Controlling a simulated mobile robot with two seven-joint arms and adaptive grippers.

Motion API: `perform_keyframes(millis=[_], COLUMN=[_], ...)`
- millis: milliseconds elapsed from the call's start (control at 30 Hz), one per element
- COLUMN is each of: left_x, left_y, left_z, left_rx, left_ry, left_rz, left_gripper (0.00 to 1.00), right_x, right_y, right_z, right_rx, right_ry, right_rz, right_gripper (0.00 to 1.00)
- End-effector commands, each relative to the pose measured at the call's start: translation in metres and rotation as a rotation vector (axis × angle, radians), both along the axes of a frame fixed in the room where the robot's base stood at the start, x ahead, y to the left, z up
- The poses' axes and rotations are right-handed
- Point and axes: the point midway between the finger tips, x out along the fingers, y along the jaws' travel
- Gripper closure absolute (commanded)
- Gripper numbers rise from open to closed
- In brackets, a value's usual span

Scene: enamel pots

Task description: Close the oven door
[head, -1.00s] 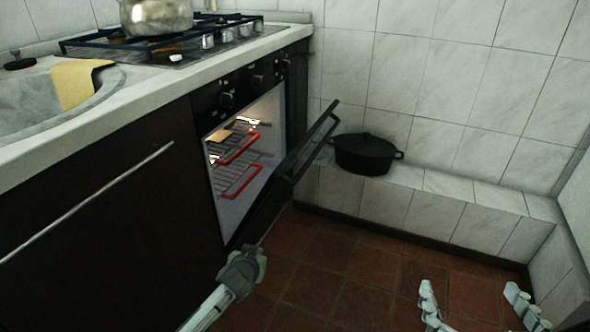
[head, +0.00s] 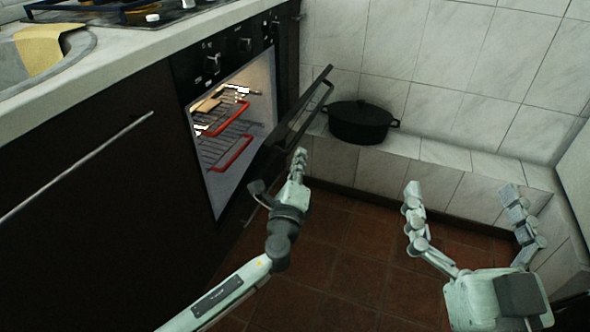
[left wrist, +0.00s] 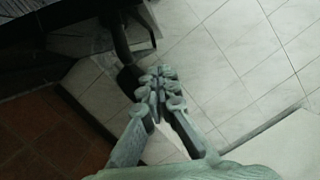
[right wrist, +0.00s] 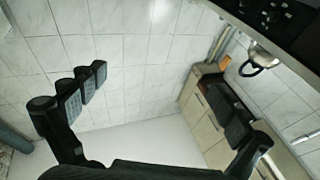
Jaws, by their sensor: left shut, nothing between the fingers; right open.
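The black oven (head: 228,125) is lit inside and shows wire racks with red handles. Its door (head: 281,148) stands partly open, tilted outward, with its handle along the upper outer edge. My left gripper (head: 299,156) is shut and empty, on the outer side of the door, close to it; I cannot tell whether they touch. Its shut fingers (left wrist: 160,88) also show in the left wrist view, beside a dark shape I cannot clearly identify. My right gripper (head: 463,196) is open and empty over the floor at right, apart from the door; its spread fingers show in the right wrist view.
A black lidded pot (head: 360,122) sits on the tiled ledge (head: 440,155) behind the door's outer side. The counter (head: 130,55) with a sink and yellow cloth (head: 38,50) runs at left. The red-brown floor (head: 350,255) between the grippers is clear.

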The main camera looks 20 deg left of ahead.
Motion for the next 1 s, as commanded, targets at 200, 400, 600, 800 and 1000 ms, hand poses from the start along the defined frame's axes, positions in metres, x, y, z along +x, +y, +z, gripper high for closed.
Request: perform_keyframes(millis=[200, 400, 600, 800, 1000], left_x=[0.035, 0.034, 0.034, 0.034, 0.035], left_y=[0.016, 0.035, 0.042, 0.042, 0.046], left_z=[0.01, 0.02, 0.023, 0.022, 0.025], left_rx=[0.001, 0.0, -0.002, -0.002, -0.01], left_ry=[0.0, 0.001, 0.001, 0.001, 0.002], left_rz=[0.002, 0.0, 0.0, 0.001, 0.002], left_gripper=[1.0, 1.0, 1.0, 1.0, 1.0], right_x=[0.004, 0.011, 0.013, 0.013, 0.013], right_y=[-0.002, -0.012, -0.016, -0.016, -0.017], right_z=[-0.008, -0.04, -0.05, -0.051, -0.054], right_rx=[-0.026, -0.093, -0.114, -0.115, -0.124], right_ry=[0.048, 0.18, 0.223, 0.226, 0.244], right_rz=[-0.008, -0.03, -0.038, -0.038, -0.043], right_gripper=[0.0, 0.0, 0.0, 0.0, 0.0])
